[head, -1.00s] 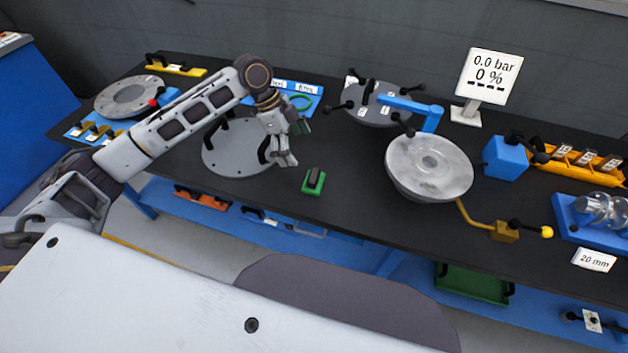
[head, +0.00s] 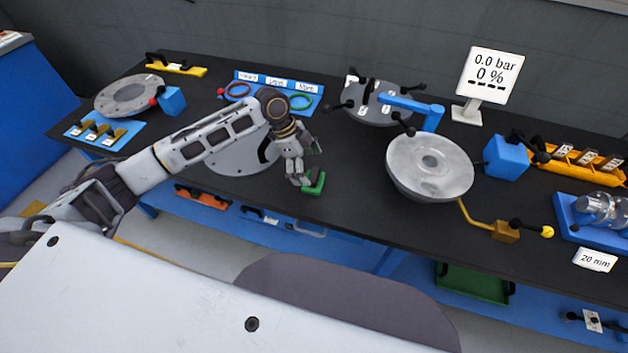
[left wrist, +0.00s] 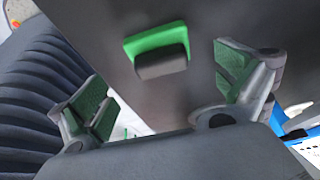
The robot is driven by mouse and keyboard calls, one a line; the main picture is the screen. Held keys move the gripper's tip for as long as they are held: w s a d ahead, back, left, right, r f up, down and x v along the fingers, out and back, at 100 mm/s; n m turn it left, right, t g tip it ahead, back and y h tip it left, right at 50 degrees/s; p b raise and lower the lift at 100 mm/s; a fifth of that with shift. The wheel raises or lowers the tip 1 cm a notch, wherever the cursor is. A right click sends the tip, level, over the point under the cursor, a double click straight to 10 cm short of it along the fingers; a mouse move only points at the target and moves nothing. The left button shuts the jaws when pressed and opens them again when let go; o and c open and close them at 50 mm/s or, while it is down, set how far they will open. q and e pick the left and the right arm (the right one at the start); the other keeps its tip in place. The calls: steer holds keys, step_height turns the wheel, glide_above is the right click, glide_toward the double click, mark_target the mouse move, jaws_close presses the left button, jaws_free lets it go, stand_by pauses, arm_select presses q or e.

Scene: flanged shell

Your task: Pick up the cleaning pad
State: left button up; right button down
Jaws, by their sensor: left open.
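The cleaning pad (head: 316,186) is a small green block with a dark grip on top, lying on the black bench near its front edge. In the head view my left gripper (head: 301,182) hangs just above it and to its left, covering part of it. In the left wrist view the pad (left wrist: 158,50) shows between the two green-lined fingers of the left gripper (left wrist: 168,90), which are wide apart. I see a gap on both sides of the pad, and nothing is held. My right gripper is not in view.
A grey disc (head: 225,160) lies behind the left arm. The silver flanged shell (head: 430,165) stands right of the pad, with a gold arm below it. A blue rack with coloured rings (head: 270,88) is at the back. Bare bench lies between pad and shell.

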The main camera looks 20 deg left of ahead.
mark_target(312, 174)
arm_select(q)
steer(key=shift+f, duration=0.15)
steer(key=shift+x, duration=2.5)
